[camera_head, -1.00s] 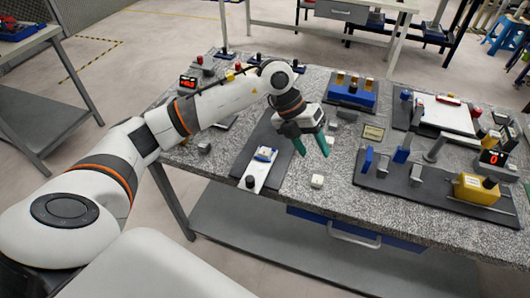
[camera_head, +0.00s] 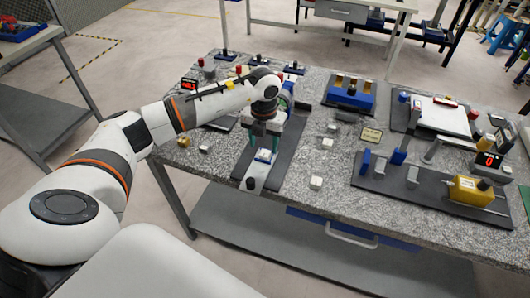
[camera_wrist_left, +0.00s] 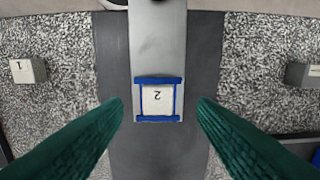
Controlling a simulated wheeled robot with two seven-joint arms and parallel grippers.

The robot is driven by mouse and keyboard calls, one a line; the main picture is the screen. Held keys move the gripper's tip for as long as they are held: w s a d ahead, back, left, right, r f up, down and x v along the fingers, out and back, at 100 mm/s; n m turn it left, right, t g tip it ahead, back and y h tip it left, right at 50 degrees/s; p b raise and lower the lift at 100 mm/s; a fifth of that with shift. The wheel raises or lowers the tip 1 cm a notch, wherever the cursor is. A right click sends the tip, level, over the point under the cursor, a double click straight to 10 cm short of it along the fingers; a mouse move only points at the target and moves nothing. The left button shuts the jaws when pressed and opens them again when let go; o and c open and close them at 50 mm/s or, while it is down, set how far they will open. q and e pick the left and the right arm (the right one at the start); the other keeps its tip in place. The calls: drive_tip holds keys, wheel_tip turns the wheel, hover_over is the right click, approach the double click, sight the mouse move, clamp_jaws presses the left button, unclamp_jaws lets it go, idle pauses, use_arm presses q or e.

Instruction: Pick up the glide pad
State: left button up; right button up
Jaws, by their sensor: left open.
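A small white block marked 2 in a blue frame, which may be the glide pad (camera_head: 264,156), sits on a pale metal rail (camera_head: 257,173) on a dark base plate. In the left wrist view the pad (camera_wrist_left: 157,99) lies at the near end of the rail (camera_wrist_left: 158,50). My left gripper (camera_head: 261,143) is over the rail, pointing down. In the wrist view its green fingers (camera_wrist_left: 160,108) are open, one on each side of the pad and apart from it. I see no name on the pad. My right gripper is not in view.
A white cube marked 1 (camera_wrist_left: 27,70) lies left of the base plate (camera_wrist_left: 115,60). Another cube (camera_head: 316,182) lies to its right on the speckled table. A blue fixture (camera_head: 349,97) and a board with a yellow device (camera_head: 478,189) stand further right.

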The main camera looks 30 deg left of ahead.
sight(265, 154)
use_arm(q)
drive_tip(key=shift+d+f+p, duration=0.1)
drive_tip(key=shift+f+p, duration=0.35)
drive_tip(key=shift+f, duration=1.55)
drive_tip(key=c, duration=1.1)
drive_tip(key=shift+r, duration=0.15)
drive_tip(key=shift+c, duration=0.2)
